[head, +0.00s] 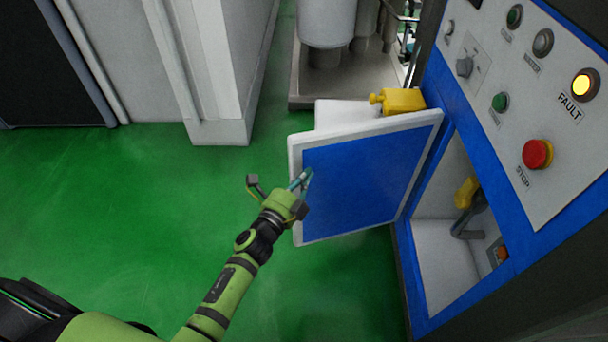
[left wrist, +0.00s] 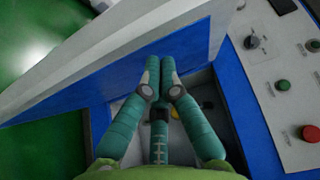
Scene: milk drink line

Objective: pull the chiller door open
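The chiller door (head: 362,178), a blue panel in a white frame, stands swung out from the cabinet in the head view. Its right side meets the cabinet at the opening (head: 440,262), and part of the pale interior shows. My left gripper (head: 303,178) is at the door's free left edge, over its blue face. In the left wrist view, the teal fingertips (left wrist: 158,66) are together in front of the door (left wrist: 120,78), with nothing seen between them. I cannot tell whether they touch the panel. My right gripper is not in view. No door handle shows clearly.
The control panel (head: 490,60) has a lit yellow FAULT lamp (head: 585,84) and a red stop button (head: 537,154). A yellow fitting (head: 404,101) sits behind the door's top edge. A white pillar (head: 218,128) stands at back left. Green floor (head: 130,200) is clear left of the door.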

